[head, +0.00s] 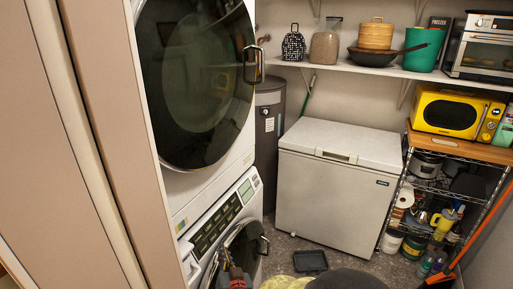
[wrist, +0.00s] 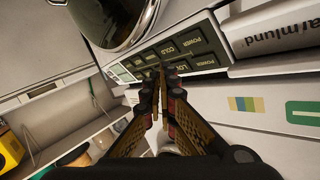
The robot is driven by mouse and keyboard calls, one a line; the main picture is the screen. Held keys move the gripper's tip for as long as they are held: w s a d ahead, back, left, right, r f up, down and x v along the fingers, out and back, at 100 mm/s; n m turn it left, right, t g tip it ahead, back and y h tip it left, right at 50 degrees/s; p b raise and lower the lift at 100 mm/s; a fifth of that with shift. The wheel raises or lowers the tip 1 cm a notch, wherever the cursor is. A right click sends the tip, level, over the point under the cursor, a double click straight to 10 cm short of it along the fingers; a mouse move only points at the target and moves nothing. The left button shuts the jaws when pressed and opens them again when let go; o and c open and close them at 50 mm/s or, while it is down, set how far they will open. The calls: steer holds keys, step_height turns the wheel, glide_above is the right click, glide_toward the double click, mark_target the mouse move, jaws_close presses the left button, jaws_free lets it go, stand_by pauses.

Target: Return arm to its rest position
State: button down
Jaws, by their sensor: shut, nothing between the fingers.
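The stacked washer stands at the left in the head view, with the upper machine (head: 197,75) above the lower machine (head: 222,215). The upper round door looks shut. The lower round door (head: 240,250) shows partly at the bottom edge; I cannot tell whether it is fully shut. My gripper (wrist: 160,82) is shut and empty in the wrist view, its fingertips pointing at the control panel (wrist: 180,50) with its dark buttons. I cannot tell whether they touch it. My gripper also shows small at the bottom of the head view (head: 235,276), in front of the lower machine.
A white chest freezer (head: 335,190) stands at the back. A wire rack (head: 435,195) with a yellow microwave (head: 455,113) is at the right. A shelf (head: 385,72) runs along the back wall. A dark tray (head: 310,261) lies on the floor, which has some bare room before the freezer.

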steer(key=s+d+f+n+g+h, duration=0.1)
steer(key=s+d+f+n+g, duration=0.1)
steer(key=s+f+g, duration=0.65)
steer(key=s+d+n+h, duration=0.1)
steer(key=s+d, duration=0.3)
steer(key=s, duration=0.1)
steer(key=s+d+r+m+h, duration=0.1)
steer(key=s+d+r, duration=0.4)
steer(key=d+r, duration=0.3)
steer(key=s+d+r+m+h, duration=0.1)
steer(key=s+d+r, duration=0.4)
steer(key=d+r, duration=0.3)
steer(key=s+d+r+m+h, duration=0.1)
steer(key=s+d+r+h, duration=0.1)
steer(key=s+d+r, duration=0.3)
steer(key=d+r, duration=0.4)
steer(key=d, duration=0.3)
steer(key=shift+d+m, duration=0.2)
steer(key=shift+m, duration=0.2)
steer(key=c, duration=2.6)
jaws_free()
steer(key=shift+r, duration=0.1)
